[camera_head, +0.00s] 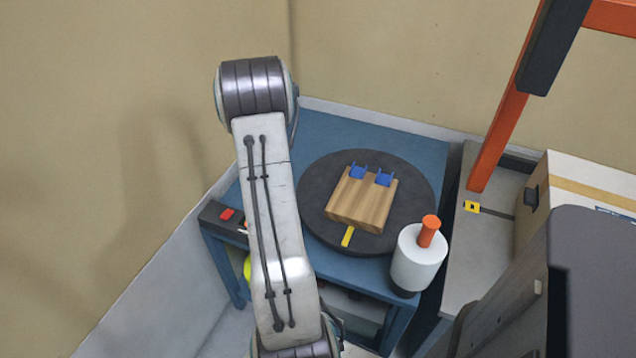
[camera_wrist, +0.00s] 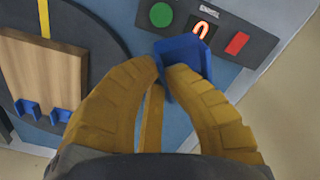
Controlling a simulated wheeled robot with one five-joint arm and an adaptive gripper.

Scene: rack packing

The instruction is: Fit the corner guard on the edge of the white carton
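A blue corner guard (camera_wrist: 196,52) sits at the tips of my gripper (camera_wrist: 168,72) in the wrist view. The yellow fingers are closed on one wall of it, and it hangs over the control box side. In the head view my arm hides the gripper and this guard. A wood-textured block (camera_head: 362,205) lies on the dark round turntable (camera_head: 318,185). It also shows at the left of the wrist view (camera_wrist: 38,75). Two blue guards (camera_head: 358,172) (camera_head: 383,178) sit along its far edge. I see no plainly white carton on the turntable.
The turntable is on a blue table (camera_head: 425,153). A control box (camera_wrist: 259,36) with green and red buttons is at its left end. A white roll with an orange handle (camera_head: 418,262) stands at the front right. A beige carton (camera_head: 590,180) and orange post (camera_head: 503,115) are right.

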